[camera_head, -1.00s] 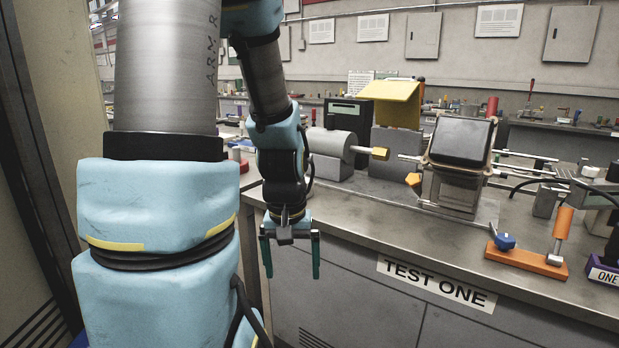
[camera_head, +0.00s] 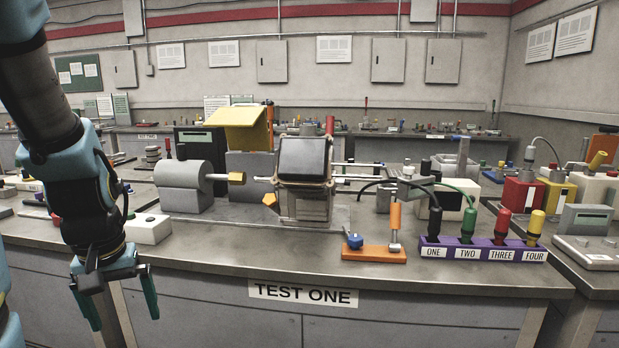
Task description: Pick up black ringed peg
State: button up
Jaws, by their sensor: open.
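A black peg (camera_head: 434,224) stands upright in the compartment labelled ONE at the left end of a purple rack (camera_head: 482,248), near the front right of the bench. Its rings are too small to make out clearly. A green peg (camera_head: 468,224), a red peg (camera_head: 501,229) and a yellow peg (camera_head: 535,226) stand to its right in TWO, THREE and FOUR. My gripper (camera_head: 124,320) is open and empty, pointing down in front of the bench edge at the far left. It is well away from the black peg.
An orange stand (camera_head: 374,254) with an upright orange handle is just left of the rack. A black cable and a green cable arch behind the pegs. A grey motor (camera_head: 185,187) and a screen fixture (camera_head: 305,160) stand further left. The bench front carries a TEST ONE label (camera_head: 303,294).

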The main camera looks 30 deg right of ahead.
aim_at(435, 217)
jog(key=i+l+z, duration=0.15)
jog(key=l, duration=0.25)
jog(key=i+l+z, duration=0.15)
jog(key=l, duration=0.25)
jog(key=i+l+z, duration=0.15)
jog(key=l, duration=0.2)
jog(key=i+l+z, duration=0.15)
jog(key=l, duration=0.2)
jog(key=k, duration=0.05)
